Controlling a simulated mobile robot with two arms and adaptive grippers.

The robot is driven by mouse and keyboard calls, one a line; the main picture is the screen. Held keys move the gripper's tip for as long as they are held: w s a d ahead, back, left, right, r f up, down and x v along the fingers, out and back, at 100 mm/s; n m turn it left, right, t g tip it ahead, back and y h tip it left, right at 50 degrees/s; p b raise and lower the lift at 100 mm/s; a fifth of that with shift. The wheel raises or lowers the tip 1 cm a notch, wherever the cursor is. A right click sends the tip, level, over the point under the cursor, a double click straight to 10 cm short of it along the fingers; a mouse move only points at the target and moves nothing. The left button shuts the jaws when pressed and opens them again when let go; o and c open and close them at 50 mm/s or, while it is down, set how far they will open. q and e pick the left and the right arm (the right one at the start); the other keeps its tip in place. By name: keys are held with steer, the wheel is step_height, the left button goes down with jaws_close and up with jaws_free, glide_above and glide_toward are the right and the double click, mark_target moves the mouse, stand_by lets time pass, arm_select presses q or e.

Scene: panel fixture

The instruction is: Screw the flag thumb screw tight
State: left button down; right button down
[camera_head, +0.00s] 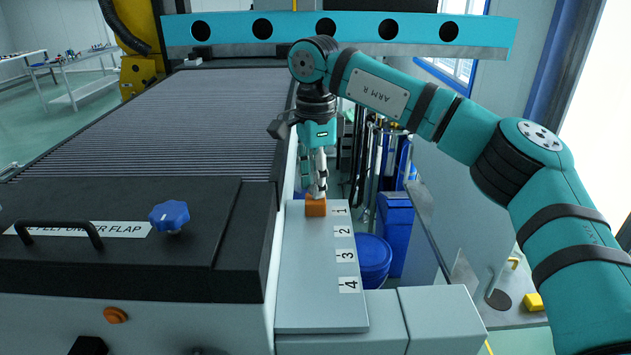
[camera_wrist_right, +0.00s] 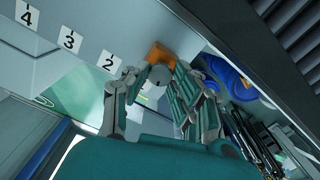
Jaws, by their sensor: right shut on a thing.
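My right gripper (camera_head: 317,188) comes down from above onto an orange block (camera_head: 316,207) beside label 1, at the far end of the grey panel (camera_head: 310,300). The right wrist view shows the gripper's two fingers closed around a small grey rounded piece, the flag thumb screw (camera_wrist_right: 158,74), in front of the orange block (camera_wrist_right: 157,52). The fingers partly cover the screw, and its thread and how deep it sits are hidden. In the head view I cannot make the screw out behind the fingers. My left gripper is not in view.
Labels 2, 3 and 4 (camera_head: 348,285) run along the panel toward the near end, with bare surface beside them. A black machine with a blue knob (camera_head: 169,215) stands left. A blue drum (camera_head: 373,262) stands right, below the panel. A teal beam (camera_head: 340,30) crosses behind.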

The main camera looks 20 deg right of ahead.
steer(key=m, duration=0.5)
steer(key=shift+m+b, duration=0.3)
steer(key=shift+b, duration=0.05)
steer(key=m+b, duration=0.1)
steer(key=m, duration=0.4)
steer(key=m+b, duration=0.1)
steer(key=m, duration=0.4)
steer(key=shift+m, duration=0.4)
steer(key=shift+m+b, duration=0.45)
steer(key=shift+m, duration=1.85)
steer(key=c, duration=1.1)
jaws_free()
